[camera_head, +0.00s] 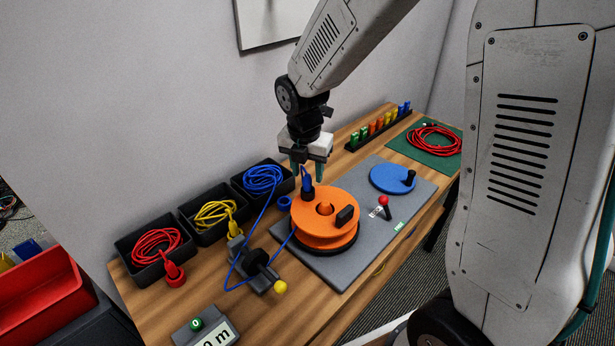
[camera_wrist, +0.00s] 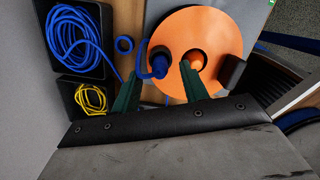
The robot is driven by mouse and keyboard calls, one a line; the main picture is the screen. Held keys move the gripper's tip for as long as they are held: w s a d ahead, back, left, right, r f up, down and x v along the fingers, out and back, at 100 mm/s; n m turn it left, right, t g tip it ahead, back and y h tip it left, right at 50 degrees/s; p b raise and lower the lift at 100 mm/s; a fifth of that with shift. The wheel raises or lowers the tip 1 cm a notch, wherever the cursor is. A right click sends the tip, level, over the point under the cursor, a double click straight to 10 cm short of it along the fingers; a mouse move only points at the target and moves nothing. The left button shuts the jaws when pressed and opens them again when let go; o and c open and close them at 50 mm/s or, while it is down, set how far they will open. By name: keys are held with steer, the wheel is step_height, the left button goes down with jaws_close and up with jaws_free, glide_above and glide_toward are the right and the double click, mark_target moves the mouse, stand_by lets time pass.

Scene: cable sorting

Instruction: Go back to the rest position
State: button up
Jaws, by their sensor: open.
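My gripper (camera_head: 307,170) hangs over the left part of the orange reel (camera_head: 338,199), its two green fingers pointing down. In the wrist view my gripper (camera_wrist: 160,84) is open, with the fingers apart and the orange reel (camera_wrist: 218,32) beyond them. A blue plug end (camera_head: 307,185) stands at the reel's left side, just below my fingers. It also shows in the wrist view as a blue plug (camera_wrist: 158,63) between the fingertips. I cannot tell whether the fingers touch it. A blue cable (camera_head: 258,215) runs from the back bin through a black device to the reel.
Black bins hold red (camera_head: 155,243), yellow (camera_head: 213,214) and blue (camera_head: 263,178) cables. A black cable guide (camera_head: 257,262) with a yellow knob stands before the reel. A blue disc (camera_head: 391,179) and red-knobbed lever (camera_head: 384,201) are right. A clip rack (camera_head: 378,126) stands behind.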

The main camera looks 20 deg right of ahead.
steer(key=r, duration=0.4)
steer(key=shift+s+a+r, duration=0.2)
steer(key=shift+r, duration=0.15)
steer(key=s+d+r+m, duration=0.1)
steer(key=s+r+m, duration=0.2)
steer(key=s+m, duration=0.5)
steer(key=s+d+r+m, duration=0.1)
steer(key=s+r+m, duration=0.3)
steer(key=s+m, duration=0.5)
steer(key=s+d+r+m+y, duration=0.1)
steer(key=s+r+m, duration=0.2)
steer(key=s+m, duration=0.6)
steer(key=shift+s+d+r+m, duration=0.15)
steer(key=shift+d+r+m, duration=0.15)
steer(key=shift+d+m, duration=0.15)
